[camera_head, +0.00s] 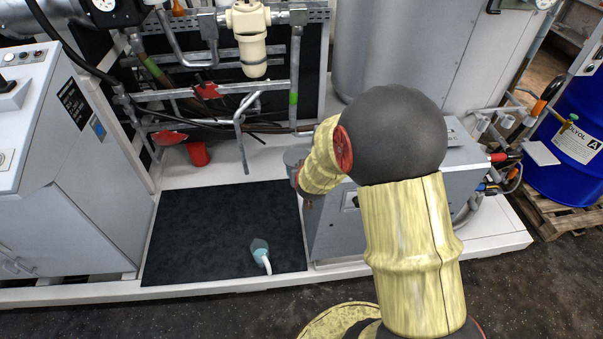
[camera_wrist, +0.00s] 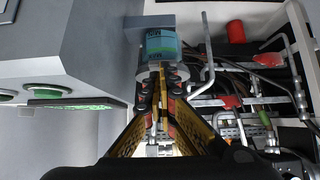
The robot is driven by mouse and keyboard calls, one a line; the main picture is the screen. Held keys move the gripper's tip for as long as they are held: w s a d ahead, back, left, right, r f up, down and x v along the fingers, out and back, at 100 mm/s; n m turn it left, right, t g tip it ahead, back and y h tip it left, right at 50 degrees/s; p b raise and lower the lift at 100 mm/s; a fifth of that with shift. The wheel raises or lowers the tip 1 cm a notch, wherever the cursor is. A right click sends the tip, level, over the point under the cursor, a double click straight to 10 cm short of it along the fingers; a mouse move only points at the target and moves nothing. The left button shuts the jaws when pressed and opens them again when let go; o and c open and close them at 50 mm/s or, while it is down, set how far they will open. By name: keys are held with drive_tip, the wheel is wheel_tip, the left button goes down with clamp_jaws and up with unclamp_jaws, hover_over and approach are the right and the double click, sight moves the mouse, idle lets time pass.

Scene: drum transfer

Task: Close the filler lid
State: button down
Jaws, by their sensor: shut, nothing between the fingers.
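In the wrist view, my gripper (camera_wrist: 161,85) is shut, with its yellow fingers together and nothing held between them. A grey round part (camera_wrist: 180,72) shows right at the fingertips, with a teal labelled piece (camera_wrist: 162,44) just beyond it, beside the grey cabinet. I cannot tell which of these is the filler lid, how far it stands open, or whether the fingers touch it. In the head view, a grey round part (camera_head: 296,154) shows at the cabinet's left edge beside my yellow-sleeved wrist. My arm hides my fingers there.
The grey cabinet (camera_head: 325,225) stands under my forearm. A black mat (camera_head: 195,235) lies to its left, with a small teal-and-white item (camera_head: 260,252) on it. A red cup (camera_head: 197,153) and bent pipes (camera_head: 240,125) stand behind. A blue drum (camera_head: 575,150) is at far right.

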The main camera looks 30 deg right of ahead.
drive_tip(key=s+a+f+g+y+p, duration=0.1)
drive_tip(key=s+a+f+g, duration=0.2)
drive_tip(key=s, duration=0.5)
drive_tip(key=s+a+f+g+y+p, duration=0.1)
drive_tip(key=s+a+f, duration=0.2)
drive_tip(key=s+a, duration=0.35)
drive_tip(key=s+a+r+n, duration=0.1)
drive_tip(key=s+a+r, duration=0.2)
drive_tip(key=r, duration=0.7)
drive_tip(key=s+a+r+n+y, duration=0.1)
drive_tip(key=s+a+r, duration=0.3)
drive_tip(key=r, duration=0.7)
drive_tip(key=s+a+r+n+y, duration=0.1)
drive_tip(key=s+a+r+n, duration=0.2)
drive_tip(key=s+r, duration=0.4)
wheel_tip(320, 180, up, 4)
drive_tip(key=shift+a+r+t, duration=0.25)
drive_tip(key=shift+a+t, duration=0.05)
drive_tip(key=shift+a, duration=0.4)
drive_tip(key=shift+s+d, duration=0.1)
